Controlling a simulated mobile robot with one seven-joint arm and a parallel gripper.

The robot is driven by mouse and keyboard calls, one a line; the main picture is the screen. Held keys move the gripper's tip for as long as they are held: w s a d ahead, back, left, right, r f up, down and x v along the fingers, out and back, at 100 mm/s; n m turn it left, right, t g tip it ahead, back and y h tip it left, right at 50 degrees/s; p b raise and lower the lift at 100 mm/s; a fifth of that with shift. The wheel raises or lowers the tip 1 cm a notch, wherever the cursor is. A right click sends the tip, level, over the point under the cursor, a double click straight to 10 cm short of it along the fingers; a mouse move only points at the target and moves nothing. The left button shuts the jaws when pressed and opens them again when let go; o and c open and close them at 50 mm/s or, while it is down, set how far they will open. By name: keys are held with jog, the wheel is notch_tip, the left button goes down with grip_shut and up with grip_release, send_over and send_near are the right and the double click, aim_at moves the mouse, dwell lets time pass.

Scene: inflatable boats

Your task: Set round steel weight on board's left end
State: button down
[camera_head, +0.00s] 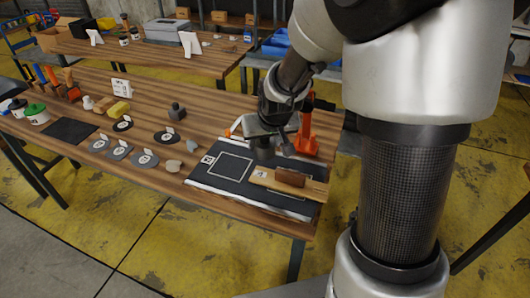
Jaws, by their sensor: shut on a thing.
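My gripper (266,137) is over the back of the dark mat, at the end of my arm. It is shut on what looks like the round steel weight (264,153), a small grey cylinder; the gripper partly hides it. The light wooden board (312,187) lies on the right part of the mat, with a brown block (290,177) standing on its middle.
The dark mat (215,180) has a white outlined square left of the board. An orange upright tool (305,135) stands behind the board, close to my gripper. A dark weight (177,112) stands farther back.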

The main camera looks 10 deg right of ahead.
jog(key=b+x, duration=0.2)
jog(key=x, duration=0.2)
jog(key=shift+w+r+b, duration=0.1)
jog(key=shift+w+b, duration=0.1)
jog(key=shift+b, duration=0.15)
jog(key=shift+f+b, duration=2.2)
jog(key=shift+f, duration=1.05)
jog(key=shift+f+b, duration=0.45)
jog(key=shift+f, duration=0.1)
jog(key=c, duration=1)
grip_release()
jog(key=shift+o, duration=1)
jog(key=shift+s+f, duration=0.15)
jog(key=shift+s, duration=0.05)
jog(key=p, duration=0.4)
send_near(262, 146)
jog(key=f, duration=0.2)
jog(key=d+f, duration=0.1)
jog(key=f, duration=0.1)
jog(key=shift+f, duration=0.35)
